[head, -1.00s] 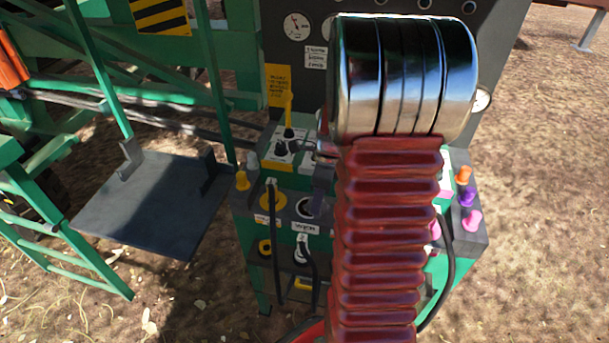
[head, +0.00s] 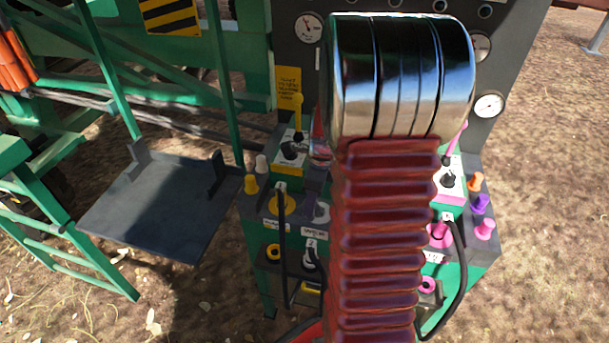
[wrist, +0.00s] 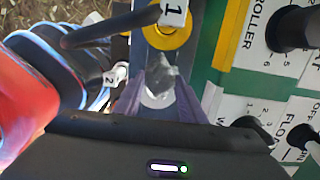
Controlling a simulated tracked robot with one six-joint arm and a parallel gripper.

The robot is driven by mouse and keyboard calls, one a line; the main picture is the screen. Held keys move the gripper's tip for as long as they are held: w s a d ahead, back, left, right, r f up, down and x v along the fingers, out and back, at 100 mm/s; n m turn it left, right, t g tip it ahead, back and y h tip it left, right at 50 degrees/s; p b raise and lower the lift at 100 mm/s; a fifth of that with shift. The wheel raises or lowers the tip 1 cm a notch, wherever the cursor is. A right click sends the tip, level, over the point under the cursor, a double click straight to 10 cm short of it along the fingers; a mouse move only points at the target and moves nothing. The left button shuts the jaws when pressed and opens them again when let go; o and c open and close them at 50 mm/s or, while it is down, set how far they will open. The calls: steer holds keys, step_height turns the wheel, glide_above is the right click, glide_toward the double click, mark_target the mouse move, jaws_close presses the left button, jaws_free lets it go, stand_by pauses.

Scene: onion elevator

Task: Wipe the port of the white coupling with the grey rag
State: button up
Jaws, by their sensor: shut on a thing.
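My gripper (wrist: 158,95) shows in the wrist view as two purple-grey fingers, shut on the crumpled grey rag (wrist: 163,71). The white coupling (wrist: 155,100) shows as a pale round patch between the fingers, just below the rag in the picture. Rag and fingers cover most of its port. In the head view my gripper (head: 309,204) is low over the panel, at the port above a white label. My red ribbed arm cover hides much of it. I cannot tell whether the rag touches the port.
A yellow coupling (wrist: 168,32) with a hose tagged 1 sits beside it. A hose tagged 2 (head: 310,246) hangs on the panel's front. Yellow (head: 251,184) and white caps stand at left; orange, purple and pink caps (head: 484,229) at right. Levers rise behind.

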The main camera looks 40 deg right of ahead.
steer(key=shift+w+a, duration=0.3)
steer(key=shift+a, duration=0.05)
step_height(320, 180, up, 2)
steer(key=shift+d+r, duration=0.1)
steer(key=shift+r, duration=0.1)
steer(key=shift+w+r, duration=0.1)
steer(key=shift+r, duration=2.75)
